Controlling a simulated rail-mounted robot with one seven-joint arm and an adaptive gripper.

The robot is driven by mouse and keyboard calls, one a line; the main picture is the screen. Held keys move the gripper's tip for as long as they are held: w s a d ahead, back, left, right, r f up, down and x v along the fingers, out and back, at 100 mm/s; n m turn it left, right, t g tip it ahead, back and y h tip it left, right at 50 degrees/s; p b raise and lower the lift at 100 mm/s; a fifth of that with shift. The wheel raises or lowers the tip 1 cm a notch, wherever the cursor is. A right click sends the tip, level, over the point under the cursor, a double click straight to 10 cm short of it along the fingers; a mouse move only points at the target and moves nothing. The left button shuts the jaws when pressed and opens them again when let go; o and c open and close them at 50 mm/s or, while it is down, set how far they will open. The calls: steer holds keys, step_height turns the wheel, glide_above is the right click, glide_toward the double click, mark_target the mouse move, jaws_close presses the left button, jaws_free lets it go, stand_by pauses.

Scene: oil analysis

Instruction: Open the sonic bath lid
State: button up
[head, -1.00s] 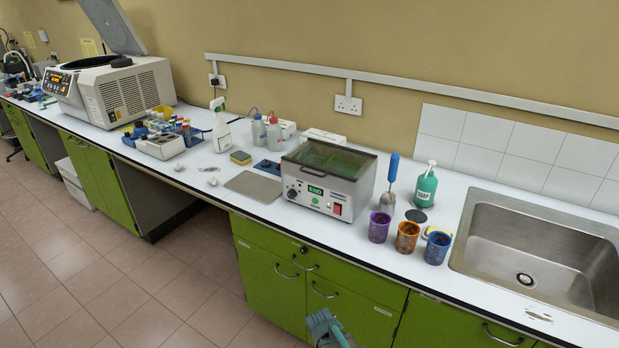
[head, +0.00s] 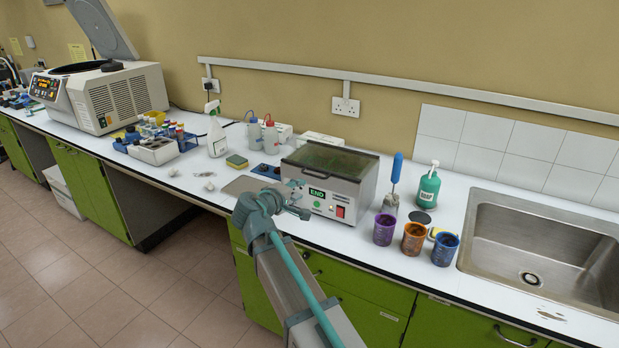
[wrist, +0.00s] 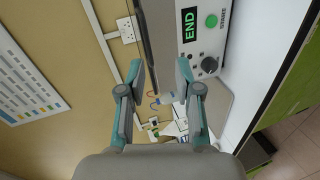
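The sonic bath (head: 345,198) is a silver box on the bench, with an "END" display, a green button and a red switch on its front. Its greenish see-through lid (head: 332,161) lies shut on top. In the wrist view, the bath's front panel (wrist: 208,45) shows at the upper right, turned sideways, with a black knob. My gripper (head: 299,198) is at the bath's front left in the head view. In the wrist view, my gripper (wrist: 160,74) has its fingers apart with nothing between them. I cannot tell whether it touches the bath.
Purple, orange and blue cups (head: 414,239) stand right of the bath, with a blue-handled brush (head: 396,168) and a green soap bottle (head: 427,188) behind. The sink (head: 540,250) is at the right. A sponge (head: 237,161) and wash bottles (head: 254,137) are left of the bath.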

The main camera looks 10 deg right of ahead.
mark_target(314, 176)
steer(key=shift+n+t, duration=0.3)
steer(key=shift+n, duration=0.3)
steer(key=p+x, duration=0.1)
steer(key=x, duration=0.2)
steer(key=r+p+x, duration=0.1)
steer(key=x, duration=0.3)
steer(key=p+x, duration=0.1)
steer(key=x, duration=0.3)
steer(key=shift+d+r, duration=0.2)
steer(key=shift+d, duration=0.05)
jaws_close()
